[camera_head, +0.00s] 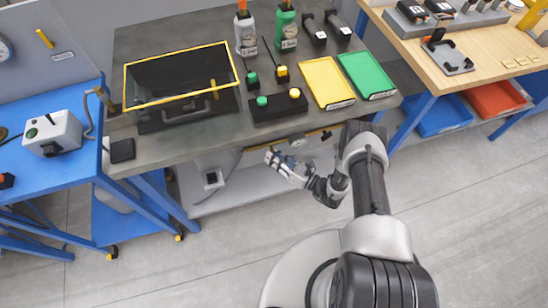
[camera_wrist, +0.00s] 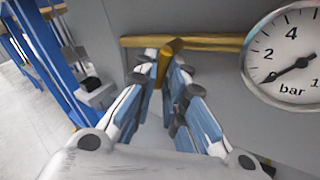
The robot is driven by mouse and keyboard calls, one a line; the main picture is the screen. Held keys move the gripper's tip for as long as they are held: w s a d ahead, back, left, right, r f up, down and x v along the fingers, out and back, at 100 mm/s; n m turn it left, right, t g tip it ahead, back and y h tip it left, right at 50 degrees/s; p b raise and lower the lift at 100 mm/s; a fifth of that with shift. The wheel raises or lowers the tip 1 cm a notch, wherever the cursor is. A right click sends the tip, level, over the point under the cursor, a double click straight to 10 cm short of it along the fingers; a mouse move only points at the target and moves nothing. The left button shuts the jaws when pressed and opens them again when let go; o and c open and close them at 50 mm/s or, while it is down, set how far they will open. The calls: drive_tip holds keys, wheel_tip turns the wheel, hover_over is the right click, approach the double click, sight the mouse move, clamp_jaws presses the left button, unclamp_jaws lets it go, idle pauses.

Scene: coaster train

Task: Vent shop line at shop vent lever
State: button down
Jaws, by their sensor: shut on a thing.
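In the wrist view a yellow-brass lever (camera_wrist: 166,62) sits between the fingertips of my gripper (camera_wrist: 165,75), where it meets a horizontal brass pipe (camera_wrist: 222,43). My gripper is shut on the lever, with blue-padded fingers on either side of it. The fingers hide the lower part of the lever. A round white pressure gauge (camera_wrist: 288,52) marked "bar" is right of the fingers, its needle pointing to the lower left. In the head view my gripper (camera_head: 270,158) is below the front edge of the dark bench, and the lever cannot be made out there.
The dark bench (camera_head: 190,143) overhangs my gripper. It bears a yellow-rimmed glass box (camera_head: 180,75), bottles, a yellow tray (camera_head: 327,82) and a green tray (camera_head: 366,75). A blue table (camera_head: 50,175) stands left, a wooden bench (camera_head: 470,78) right. The floor in front is clear.

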drive_tip(key=shift+r, duration=0.1)
idle(0.3)
drive_tip(key=shift+w+d+r+n+g+h+p, duration=0.1)
drive_tip(key=shift+d+n+g+h+p, duration=0.15)
drive_tip(key=shift+n+h+p, duration=0.45)
drive_tip(key=shift+w+d+n+g+h+p, duration=0.1)
drive_tip(key=shift+d+n+g+h+p, duration=0.1)
drive_tip(key=shift+n+h+p, duration=0.45)
drive_tip(key=shift+d+r+n+g+h+p, duration=0.2)
drive_tip(key=shift+n+h+p, duration=0.25)
drive_tip(key=shift+n+p, duration=0.4)
drive_tip(key=shift+f, duration=0.2)
drive_tip(key=c, duration=1.7)
unclamp_jaws()
drive_tip(key=shift+o, duration=0.2)
